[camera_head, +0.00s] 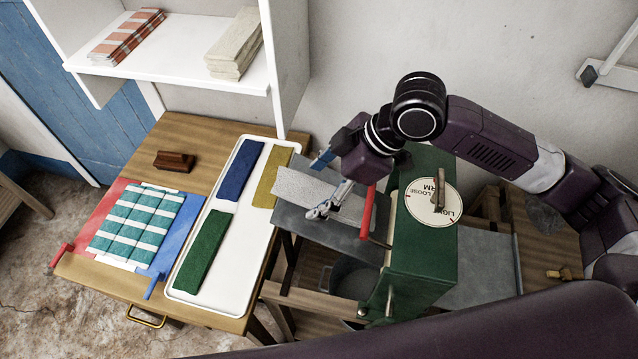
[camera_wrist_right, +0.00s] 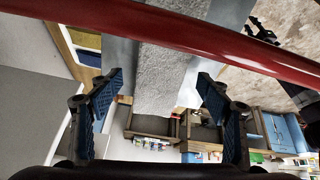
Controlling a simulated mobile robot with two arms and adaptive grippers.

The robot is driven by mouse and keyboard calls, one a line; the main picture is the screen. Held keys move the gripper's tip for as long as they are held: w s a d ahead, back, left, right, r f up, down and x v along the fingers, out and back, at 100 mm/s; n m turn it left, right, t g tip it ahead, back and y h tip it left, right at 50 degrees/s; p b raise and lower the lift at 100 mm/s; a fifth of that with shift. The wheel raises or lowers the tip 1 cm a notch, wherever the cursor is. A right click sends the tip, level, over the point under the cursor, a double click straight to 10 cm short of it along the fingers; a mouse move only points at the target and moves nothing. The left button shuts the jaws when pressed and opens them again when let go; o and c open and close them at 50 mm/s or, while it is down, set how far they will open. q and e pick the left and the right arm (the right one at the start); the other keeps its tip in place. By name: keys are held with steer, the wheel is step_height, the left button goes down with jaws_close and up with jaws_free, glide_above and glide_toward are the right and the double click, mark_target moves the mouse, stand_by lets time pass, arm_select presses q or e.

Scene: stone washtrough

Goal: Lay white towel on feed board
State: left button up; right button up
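The white towel (camera_head: 306,188) is a pale folded strip. It lies flat over the dark grey feed board (camera_head: 310,225) in front of the green mangle (camera_head: 428,235); I cannot tell whether all of it touches the board. My right gripper (camera_head: 320,188) is over the towel with its blue-padded fingers spread, one on each long side. In the right wrist view, the open fingers (camera_wrist_right: 162,82) stand apart with the towel (camera_wrist_right: 165,65) running between and beyond them. My left gripper is not in view.
A red bar (camera_head: 368,210) stands close by my right wrist. Left of the board, a white tray (camera_head: 228,270) holds blue, green and mustard cloths. A checked teal towel (camera_head: 135,225) lies on the wooden table (camera_head: 190,140). A white shelf (camera_head: 180,50) holds more folded cloths.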

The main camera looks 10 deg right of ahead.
steer(key=v, duration=1.2)
stand_by(0.9)
